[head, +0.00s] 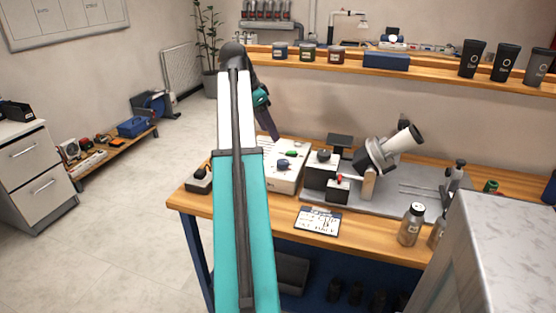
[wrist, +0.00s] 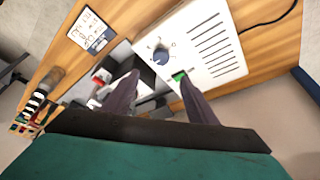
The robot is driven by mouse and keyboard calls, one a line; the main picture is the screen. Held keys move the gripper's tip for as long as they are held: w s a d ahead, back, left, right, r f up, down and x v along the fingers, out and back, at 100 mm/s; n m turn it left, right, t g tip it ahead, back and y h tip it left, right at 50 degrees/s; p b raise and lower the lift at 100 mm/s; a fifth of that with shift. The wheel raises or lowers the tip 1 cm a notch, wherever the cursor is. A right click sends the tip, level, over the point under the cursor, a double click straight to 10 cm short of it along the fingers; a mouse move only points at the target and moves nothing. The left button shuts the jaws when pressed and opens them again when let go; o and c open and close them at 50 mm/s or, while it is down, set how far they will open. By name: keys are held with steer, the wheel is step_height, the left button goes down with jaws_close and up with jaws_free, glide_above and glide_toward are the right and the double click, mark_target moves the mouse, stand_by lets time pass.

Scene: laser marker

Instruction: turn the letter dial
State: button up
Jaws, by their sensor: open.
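The dial is a round blue knob (head: 283,164) on the top of a white control box (head: 288,182), on the wooden workbench. In the wrist view the dial (wrist: 161,56) lies just ahead of my fingertips, with small marks around it too small to read. A green button (wrist: 179,76) sits beside it, near the right fingertip. My gripper (head: 273,135) is above the back of the box; in the wrist view my gripper (wrist: 157,78) is open and empty, its fingers apart and not visibly touching the dial.
Right of the box stand a black block unit (head: 320,173) and a tilted white-and-black cylinder device (head: 389,150) on a grey plate. A printed card (head: 318,220) lies at the bench's front. A small box with a black knob (head: 199,180) is at the left end. Metal bottles (head: 411,224) stand front right.

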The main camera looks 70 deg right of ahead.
mark_target(283, 161)
steer(key=shift+w+f, duration=0.15)
steer(key=x, duration=1.3)
steer(key=shift+d+f, duration=0.1)
steer(key=shift+f, duration=0.1)
steer(key=shift+c, duration=0.4)
